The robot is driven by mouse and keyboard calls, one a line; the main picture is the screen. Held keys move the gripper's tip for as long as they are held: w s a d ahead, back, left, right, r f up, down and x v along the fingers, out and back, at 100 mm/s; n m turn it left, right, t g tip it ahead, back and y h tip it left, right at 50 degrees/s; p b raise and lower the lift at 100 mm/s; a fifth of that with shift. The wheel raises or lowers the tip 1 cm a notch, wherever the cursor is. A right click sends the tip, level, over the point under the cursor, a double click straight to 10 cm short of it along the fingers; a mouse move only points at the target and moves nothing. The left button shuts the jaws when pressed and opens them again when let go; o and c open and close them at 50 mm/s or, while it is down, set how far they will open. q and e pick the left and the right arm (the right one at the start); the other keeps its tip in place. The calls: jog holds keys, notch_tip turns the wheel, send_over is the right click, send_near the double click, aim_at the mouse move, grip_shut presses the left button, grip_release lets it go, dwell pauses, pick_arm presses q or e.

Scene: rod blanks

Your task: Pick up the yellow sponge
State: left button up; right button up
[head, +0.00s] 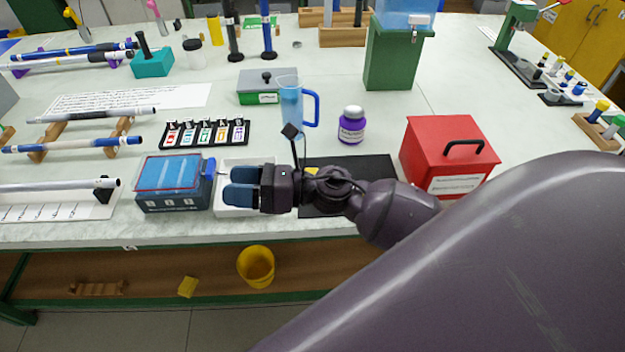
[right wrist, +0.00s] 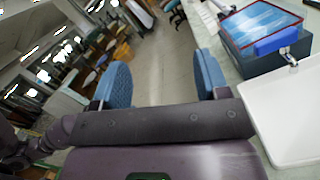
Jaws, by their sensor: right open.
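A small yellow block (head: 187,286), which looks like the sponge, lies on the wooden lower shelf under the bench, left of a yellow bucket (head: 255,265). My right gripper (head: 240,187) is above the bench top near its front edge, over a white tray (head: 230,209), pointing left. Its two blue fingers are apart, and the gap between them (right wrist: 163,80) is empty in the right wrist view. The block is well below the gripper and out of the right wrist view. Another bit of yellow (head: 311,170) shows behind my right wrist, mostly hidden; I cannot tell what it is. My left gripper is not in view.
A blue-lidded box (head: 173,188) stands left of the tray; it also shows in the right wrist view (right wrist: 262,25). A black mat (head: 376,172), a red box (head: 447,155) and a purple jar (head: 351,127) are to the right. The bench's front edge overhangs the shelf.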

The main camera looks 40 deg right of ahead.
notch_tip(320, 180, down, 6)
jog(key=d+r+n+g+h, duration=0.15)
jog(key=n+g+h, duration=0.35)
jog(key=n+g, duration=0.8)
jog(key=w+d+n+h, duration=0.1)
jog(key=d+n+h, duration=0.2)
jog(key=d, duration=0.2)
jog(key=w+d+n+t+h, duration=0.1)
jog(key=w+d+n+h, duration=0.1)
jog(key=d+n+h, duration=0.2)
jog(key=w+d+f+n+t+h+p, duration=0.1)
jog(key=w+d+n+h, duration=0.1)
jog(key=d, duration=0.6)
jog(key=shift+w+d+n+h, duration=0.1)
jog(key=shift+d+n+h, duration=0.15)
jog(key=shift+n+h, duration=0.6)
jog(key=shift+s+f, duration=0.2)
jog(key=shift+f, duration=4.95)
jog(key=c, duration=1)
